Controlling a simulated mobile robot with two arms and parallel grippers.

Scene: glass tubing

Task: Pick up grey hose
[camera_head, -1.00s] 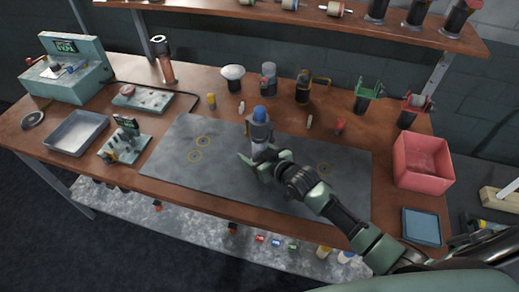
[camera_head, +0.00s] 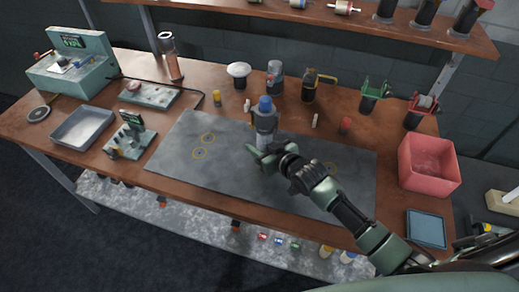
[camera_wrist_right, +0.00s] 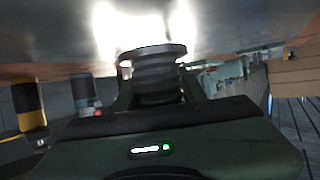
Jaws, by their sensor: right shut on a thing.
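My right gripper (camera_head: 263,155) is over the middle of the grey mat (camera_head: 190,170) on the bench. In the right wrist view, a dark ribbed piece with a round flange (camera_wrist_right: 153,52) sits between the fingers. My left gripper is in no view.
A pink bin (camera_head: 428,165) and a blue tray (camera_head: 426,229) are on the right. Behind the mat stand a white-topped jar (camera_head: 239,73), a grey-blue jar (camera_head: 275,78) and a dark bottle (camera_head: 309,86). The mat's left half is clear.

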